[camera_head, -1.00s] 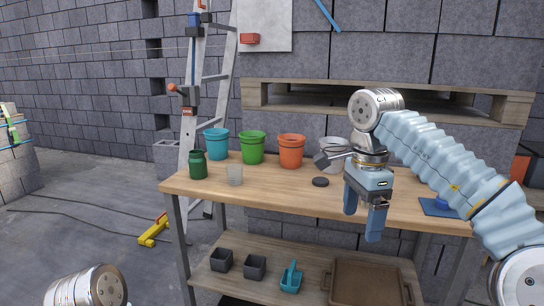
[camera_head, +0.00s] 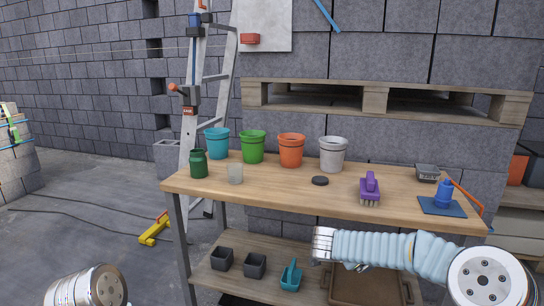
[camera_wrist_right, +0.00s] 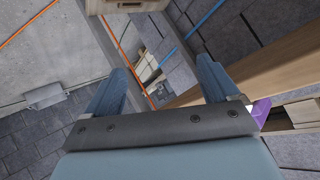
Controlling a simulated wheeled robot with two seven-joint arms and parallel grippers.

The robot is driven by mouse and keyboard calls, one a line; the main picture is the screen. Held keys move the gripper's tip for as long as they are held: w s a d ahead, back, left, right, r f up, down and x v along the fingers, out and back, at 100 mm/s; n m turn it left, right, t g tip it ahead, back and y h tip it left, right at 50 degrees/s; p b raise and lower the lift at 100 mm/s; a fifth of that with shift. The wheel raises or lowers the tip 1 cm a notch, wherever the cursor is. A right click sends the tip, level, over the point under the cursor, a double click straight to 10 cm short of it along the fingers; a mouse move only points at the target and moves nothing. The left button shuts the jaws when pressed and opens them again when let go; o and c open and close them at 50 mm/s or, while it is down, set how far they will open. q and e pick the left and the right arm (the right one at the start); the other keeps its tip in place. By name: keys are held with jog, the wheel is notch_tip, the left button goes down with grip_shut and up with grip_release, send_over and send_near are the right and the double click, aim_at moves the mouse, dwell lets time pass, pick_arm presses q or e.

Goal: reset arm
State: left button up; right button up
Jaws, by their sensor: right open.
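My right gripper (camera_wrist_right: 160,82) shows in the right wrist view with its two blue fingers spread apart and nothing between them. In the head view my right arm lies low across the front right, below the tabletop's front edge, and its gripper is not visible. Only a silver joint of my left arm shows at the bottom left of the head view; the left gripper is out of the picture.
A wooden workbench (camera_head: 280,188) carries several pots, a dark green jar (camera_head: 198,165), a black disc (camera_head: 320,181), a purple brush (camera_head: 370,188) and a blue bottle (camera_head: 443,193). Its lower shelf (camera_head: 310,275) holds small pots and a teal scoop (camera_head: 291,275). A ladder (camera_head: 222,75) stands behind left.

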jog(key=s+a+f+n+t+y, duration=0.1)
jog(key=s+a+f+n+y, duration=0.2)
jog(key=f, duration=0.5)
jog(key=s+a+f+n+y, duration=0.2)
jog(key=s+a+f+n, duration=0.1)
jog(key=f, duration=0.4)
jog(key=s+a+f+n+t+y, duration=0.1)
jog(key=s+a+f+n+y, duration=0.2)
jog(key=f, duration=0.5)
jog(key=s+a+f+n+g+y, duration=0.1)
jog(key=s+f+g, duration=0.1)
jog(key=s, duration=0.6)
jog(key=s+a+f+n+g+y, duration=0.1)
jog(key=s+a+f+n+g, duration=0.1)
jog(key=s, duration=0.7)
jog(key=s+a+f+n+g+y, duration=0.1)
jog(key=s+f+g, duration=0.3)
jog(key=s, duration=0.5)
jog(key=shift+a+f+n+y, duration=0.3)
jog(key=shift+a+f+y, duration=0.15)
jog(key=shift+f, duration=0.4)
